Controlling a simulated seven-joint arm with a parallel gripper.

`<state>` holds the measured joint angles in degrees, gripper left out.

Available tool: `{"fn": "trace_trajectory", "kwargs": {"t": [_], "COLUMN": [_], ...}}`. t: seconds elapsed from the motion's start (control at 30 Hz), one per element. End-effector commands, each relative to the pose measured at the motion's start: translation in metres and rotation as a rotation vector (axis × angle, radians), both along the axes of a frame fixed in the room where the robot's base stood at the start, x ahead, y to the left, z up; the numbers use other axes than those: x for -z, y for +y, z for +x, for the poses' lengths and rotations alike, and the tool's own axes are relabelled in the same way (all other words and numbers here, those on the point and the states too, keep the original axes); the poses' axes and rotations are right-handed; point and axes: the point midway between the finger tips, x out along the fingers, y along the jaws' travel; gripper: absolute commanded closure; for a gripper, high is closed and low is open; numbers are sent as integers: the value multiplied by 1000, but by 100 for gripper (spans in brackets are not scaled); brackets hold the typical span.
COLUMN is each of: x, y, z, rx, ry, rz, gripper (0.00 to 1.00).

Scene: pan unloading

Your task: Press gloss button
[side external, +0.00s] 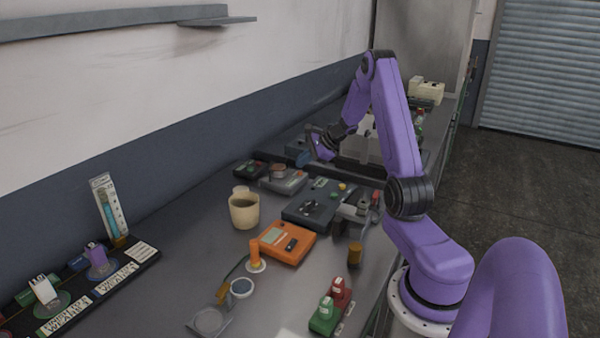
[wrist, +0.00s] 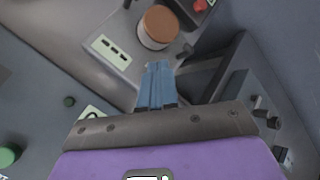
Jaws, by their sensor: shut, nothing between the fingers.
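My gripper (side external: 304,160) hangs over the middle of the bench in the side view, its blue fingers pointing down. In the wrist view my gripper (wrist: 158,68) has both fingers together with nothing between them. Just beyond the fingertips is a round brown-topped knob or button (wrist: 158,25) on a grey device (wrist: 118,50). The grey device (side external: 284,180) also shows in the side view, close below my gripper. I see no gap clearly enough to tell the fingers' height above it. No readable label marks which button is gloss.
A dark control box (side external: 308,214) with small coloured buttons stands nearby. A small dark box with a red button (wrist: 200,5) is at the wrist view's top. A green button (wrist: 8,156) is at its left. A beige mug (side external: 244,212) and an orange device (side external: 275,252) stand nearer the camera.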

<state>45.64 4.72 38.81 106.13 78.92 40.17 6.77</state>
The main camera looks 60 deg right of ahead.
Motion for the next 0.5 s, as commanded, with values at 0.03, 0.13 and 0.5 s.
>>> {"fn": "trace_trajectory", "kwargs": {"t": [0.03,0.13,0.5], "x": [1,4,8], "y": [0,0,0], "z": [0,0,0], "rx": [0,1,0], "ry": [1,1,0], "rz": [1,2,0], "gripper": [100,100,100]}}
